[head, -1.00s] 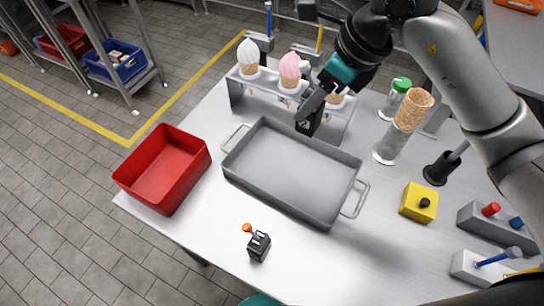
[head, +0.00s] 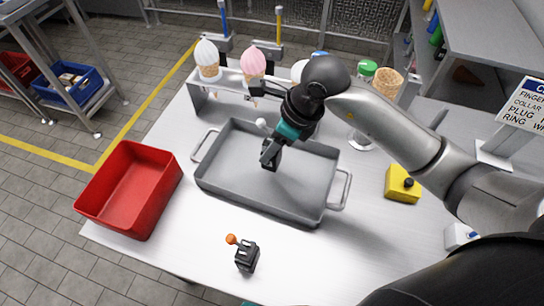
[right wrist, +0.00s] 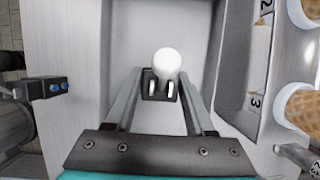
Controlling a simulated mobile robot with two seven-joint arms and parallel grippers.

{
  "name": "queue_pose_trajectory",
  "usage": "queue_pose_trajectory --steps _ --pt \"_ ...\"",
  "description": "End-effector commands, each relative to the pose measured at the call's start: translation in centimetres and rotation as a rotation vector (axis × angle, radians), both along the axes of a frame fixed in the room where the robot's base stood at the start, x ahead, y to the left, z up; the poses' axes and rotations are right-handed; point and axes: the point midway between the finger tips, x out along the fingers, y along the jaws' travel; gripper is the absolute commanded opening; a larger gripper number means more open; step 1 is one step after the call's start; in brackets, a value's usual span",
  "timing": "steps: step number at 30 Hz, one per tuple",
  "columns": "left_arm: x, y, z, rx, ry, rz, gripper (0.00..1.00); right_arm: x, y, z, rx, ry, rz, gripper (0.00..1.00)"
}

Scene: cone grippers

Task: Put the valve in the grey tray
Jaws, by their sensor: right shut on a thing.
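My right gripper (head: 270,152) is shut on a dark valve with a white ball knob (head: 262,123). The valve also shows between the fingers in the right wrist view (right wrist: 166,64). The grey tray (head: 215,188) is a shallow pan with two wire handles on the table. The gripper holds the valve over the tray's inside, and the tray floor shows behind it in the wrist view. I cannot tell how far the valve is above the floor.
A similar black block with an orange knob (head: 246,256) stands in front of the tray. A red bin (head: 128,190) is at the left. A cone rack (head: 205,97) stands behind the tray, and a yellow box (head: 402,184) is at the right.

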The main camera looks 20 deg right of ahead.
Motion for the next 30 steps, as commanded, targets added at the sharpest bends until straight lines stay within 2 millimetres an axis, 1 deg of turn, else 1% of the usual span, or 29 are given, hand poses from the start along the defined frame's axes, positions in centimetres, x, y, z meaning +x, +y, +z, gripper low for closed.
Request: queue_pose_trajectory --steps 4,10,12,18,22,23,30 --pt "0.1 0.2 -0.2 0.003 -0.002 -0.002 0.80 0.0 0.0 -1.2 0.001 0.001 -0.001 0.00" --pt "0.3 0.3 -0.8 0.004 -0.006 -0.002 0.80 -0.1 0.0 -4.2 0.002 0.002 -0.001 0.00" --pt "0.4 0.3 -0.8 0.004 -0.007 -0.002 0.80 0.0 0.0 -4.4 0.000 -0.001 0.000 0.00" --pt "0.5 0.3 -0.8 0.003 -0.009 -0.002 0.80 0.0 0.0 -4.3 0.000 -0.002 -0.001 0.00" --pt "0.5 0.3 -1.2 0.003 -0.009 -0.002 0.80 0.0 0.0 -4.7 -0.001 -0.001 0.000 0.00" --pt "0.5 0.3 -1.1 0.003 -0.009 -0.002 0.80 0.0 0.0 -4.7 -0.001 -0.001 0.000 0.56" --pt "0.5 0.3 -1.0 0.004 -0.009 -0.002 0.80 0.0 0.0 -4.6 -0.001 -0.001 0.000 0.83"
